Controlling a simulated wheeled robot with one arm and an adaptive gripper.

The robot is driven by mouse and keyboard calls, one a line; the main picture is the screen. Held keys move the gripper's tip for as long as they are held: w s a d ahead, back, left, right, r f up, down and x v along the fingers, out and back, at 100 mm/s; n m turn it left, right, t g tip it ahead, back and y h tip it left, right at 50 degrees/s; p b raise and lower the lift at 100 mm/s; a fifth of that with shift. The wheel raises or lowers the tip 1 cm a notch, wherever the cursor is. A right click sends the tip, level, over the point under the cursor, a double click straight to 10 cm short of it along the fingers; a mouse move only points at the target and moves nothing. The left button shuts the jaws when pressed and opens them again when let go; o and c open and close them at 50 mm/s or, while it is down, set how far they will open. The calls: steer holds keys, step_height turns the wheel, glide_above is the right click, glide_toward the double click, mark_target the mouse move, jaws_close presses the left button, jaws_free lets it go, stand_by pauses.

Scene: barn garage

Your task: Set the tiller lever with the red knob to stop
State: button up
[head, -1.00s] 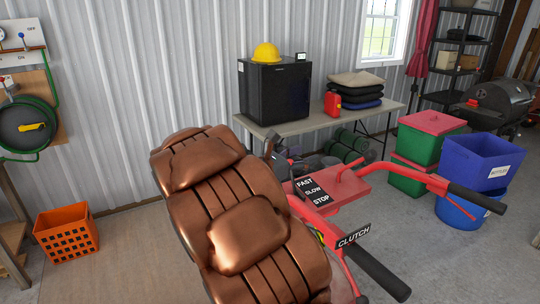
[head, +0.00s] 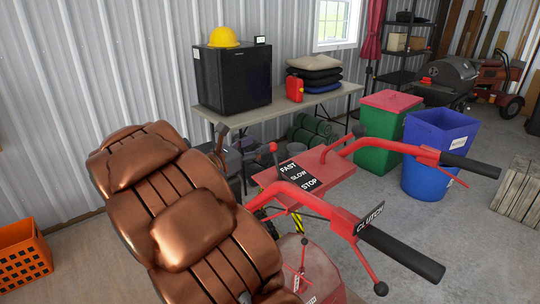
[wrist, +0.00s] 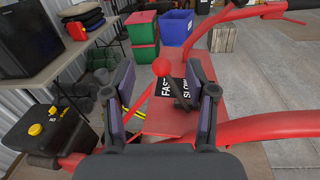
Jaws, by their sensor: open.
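The red tiller (head: 310,180) has a black label (head: 300,177) reading FAST, SLOW, STOP. The lever's red knob (head: 273,147) stands beyond the FAST end of the label, its dark rod slanting down towards the FAST word. In the wrist view the red knob (wrist: 162,67) shows between my gripper's (wrist: 160,78) two spread fingers, with visible gaps to both. My gripper is open and empty. In the head view it is mostly hidden behind my arm. STOP is out of sight in the wrist view.
A CLUTCH handlebar (head: 400,254) and a second handlebar (head: 470,165) stick out to the right. A table (head: 325,95) with a black box (head: 232,78) stands behind. Green (head: 380,130) and blue (head: 435,155) bins stand beyond the tiller.

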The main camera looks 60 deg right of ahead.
mark_target(273, 145)
steer(key=shift+s+d+f+b, duration=0.2)
steer(key=shift+d+f, duration=0.35)
steer(key=shift+d, duration=0.7)
steer(key=shift+s+d+f+b, duration=0.15)
steer(key=shift+d+f, duration=0.45)
steer(key=shift+d, duration=0.7)
steer(key=shift+s+d+f+b, duration=0.2)
steer(key=shift+d+f, duration=0.35)
steer(key=shift+d, duration=0.7)
jaws_close()
